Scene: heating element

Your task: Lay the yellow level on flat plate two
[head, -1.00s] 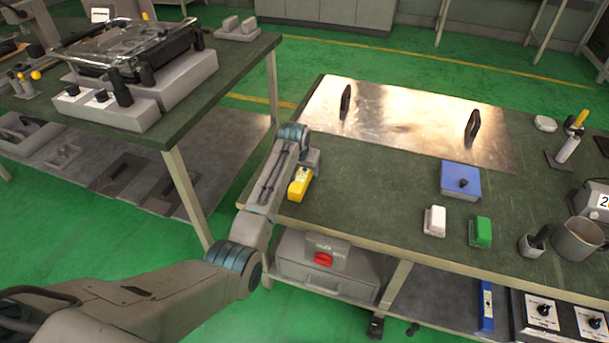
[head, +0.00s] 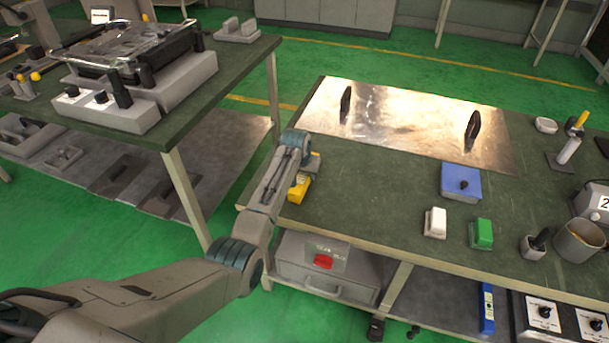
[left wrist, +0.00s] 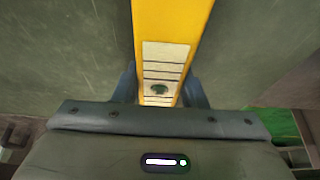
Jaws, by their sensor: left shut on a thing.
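The yellow level (head: 298,190) is at the left edge of the right-hand green-topped table (head: 360,220), partly hidden by my left arm. In the left wrist view, the level (left wrist: 172,25) runs up between the two fingers of my left gripper (left wrist: 160,90), which is shut on it. A striped window shows on its face. I cannot tell whether it touches the tabletop. A shiny metal plate (head: 405,125) with two black upright handles lies at the back of this table; no number shows on it. My right gripper is not in view.
A blue box (head: 460,182), a white block (head: 435,222), a green block (head: 481,234) and a metal cup (head: 577,240) stand to the right. A device marked 2 (head: 598,202) is at the right edge. The tabletop between level and blue box is clear.

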